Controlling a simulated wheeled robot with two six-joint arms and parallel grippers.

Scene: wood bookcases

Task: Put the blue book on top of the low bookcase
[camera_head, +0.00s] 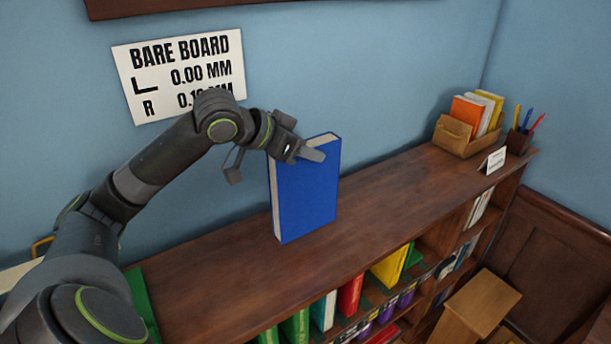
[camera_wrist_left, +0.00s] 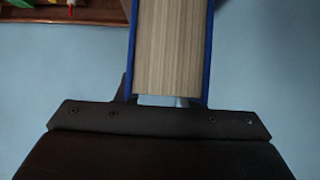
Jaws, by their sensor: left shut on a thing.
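The blue book (camera_head: 307,197) is upright over the top of the low bookcase (camera_head: 372,217), toward its left half. I cannot tell whether its lower edge touches the wood. My left gripper (camera_head: 303,151) is shut on the book's upper part. In the left wrist view, the book (camera_wrist_left: 171,45) shows its pale page edges between blue covers, held at the gripper (camera_wrist_left: 170,100). My right gripper is not in view.
A box of books (camera_head: 462,138), a pen holder (camera_head: 519,140) and a small white card (camera_head: 493,161) stand at the bookcase's far right end. Bare wood lies between them and the book. A wall sign (camera_head: 180,75) hangs behind my left arm. A wooden stool (camera_head: 478,303) stands in front.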

